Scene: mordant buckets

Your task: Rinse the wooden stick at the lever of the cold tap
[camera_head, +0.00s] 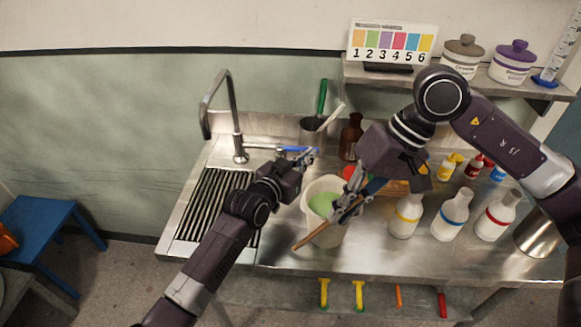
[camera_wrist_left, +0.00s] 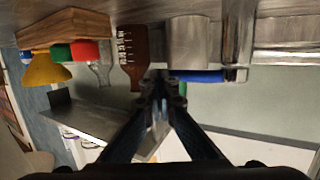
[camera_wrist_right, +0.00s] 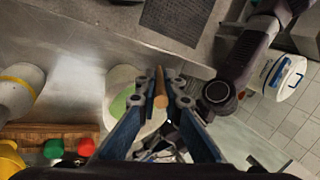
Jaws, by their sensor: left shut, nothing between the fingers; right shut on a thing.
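The cold tap has a tall grey spout (camera_head: 234,115) at the back left of the steel counter. Its blue lever (camera_head: 296,149) points right; it also shows in the left wrist view (camera_wrist_left: 200,76). My left gripper (camera_head: 306,158) is shut and empty, close by the lever; I cannot tell whether they touch. My right gripper (camera_head: 343,208) is shut on the wooden stick (camera_head: 312,235), which slants down left over the front of a white bucket (camera_head: 335,236) with green liquid. The stick end shows in the right wrist view (camera_wrist_right: 160,88).
The ribbed drain grate (camera_head: 212,205) lies at the left of the counter. A steel pot (camera_head: 312,135) with a green-handled tool and a brown bottle (camera_head: 351,137) stand behind the bucket. Several white bottles (camera_head: 449,215) stand at the right. A blue stool (camera_head: 38,228) is at far left.

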